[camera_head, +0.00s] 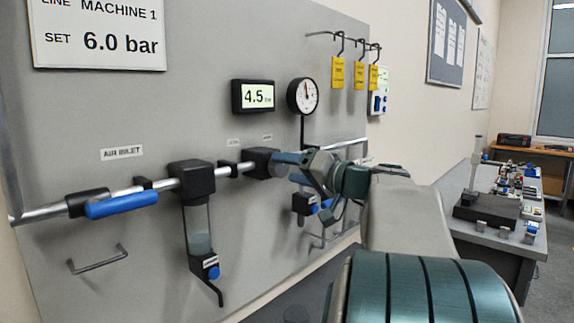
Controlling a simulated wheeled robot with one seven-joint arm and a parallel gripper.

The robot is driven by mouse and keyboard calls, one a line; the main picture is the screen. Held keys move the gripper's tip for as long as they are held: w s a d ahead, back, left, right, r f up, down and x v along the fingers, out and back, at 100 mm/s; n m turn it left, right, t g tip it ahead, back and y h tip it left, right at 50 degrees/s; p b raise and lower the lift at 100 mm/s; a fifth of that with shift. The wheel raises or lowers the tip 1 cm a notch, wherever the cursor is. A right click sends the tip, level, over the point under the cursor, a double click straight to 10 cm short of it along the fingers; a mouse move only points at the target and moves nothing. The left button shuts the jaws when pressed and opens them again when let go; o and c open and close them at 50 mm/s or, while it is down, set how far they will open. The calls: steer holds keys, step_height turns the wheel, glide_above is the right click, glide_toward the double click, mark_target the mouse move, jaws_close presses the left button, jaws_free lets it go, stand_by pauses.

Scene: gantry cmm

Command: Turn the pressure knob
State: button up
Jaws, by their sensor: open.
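The pressure regulator (261,161) is a black block on the silver air pipe, in the middle of the grey panel. A dark round piece on its front, which looks like the pressure knob (278,170), is partly hidden by my fingers. My gripper (288,168) is open at the knob, reaching in from the right. I cannot tell whether the fingers touch it. The digital display (257,96) reads 4.5. The round gauge (303,96) has its needle pointing roughly up. The sign (98,35) reads "SET 6.0 bar".
A blue valve lever (122,206) lies along the pipe at left. A filter bowl (199,230) hangs below the pipe. Yellow tags (338,72) hang from hooks at upper right. A bench (481,231) with a black block and small parts stands at right.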

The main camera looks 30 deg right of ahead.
steer(key=shift+x, duration=0.85)
steer(key=c, duration=1)
steer(key=shift+m, duration=0.3)
